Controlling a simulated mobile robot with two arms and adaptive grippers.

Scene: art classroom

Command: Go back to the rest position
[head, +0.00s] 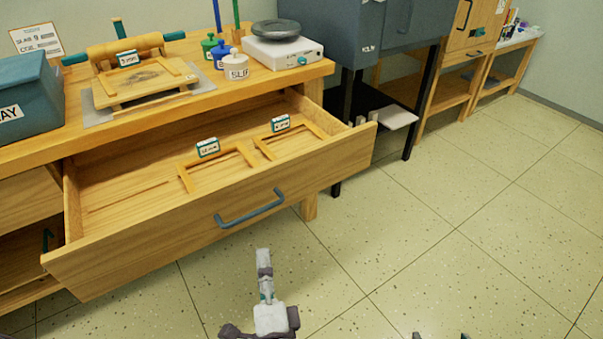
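My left gripper (264,268) shows at the bottom centre, in front of the open drawer and clear of its handle. Its pale fingers overlap in a narrow upright shape, so I cannot tell whether it is open or shut. I see nothing held in it. Two small dark tips of my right gripper (441,336) just show at the bottom edge, set apart with floor between them. The rest of that gripper is out of the picture.
The wooden drawer (130,240) is pulled out, holding two labelled frames (190,181) (265,150). Above it, the bench (320,70) carries a roller press (145,85), jars (236,72), a scale (283,52) and a teal box (28,90). The tiled floor (470,230) at right is clear.

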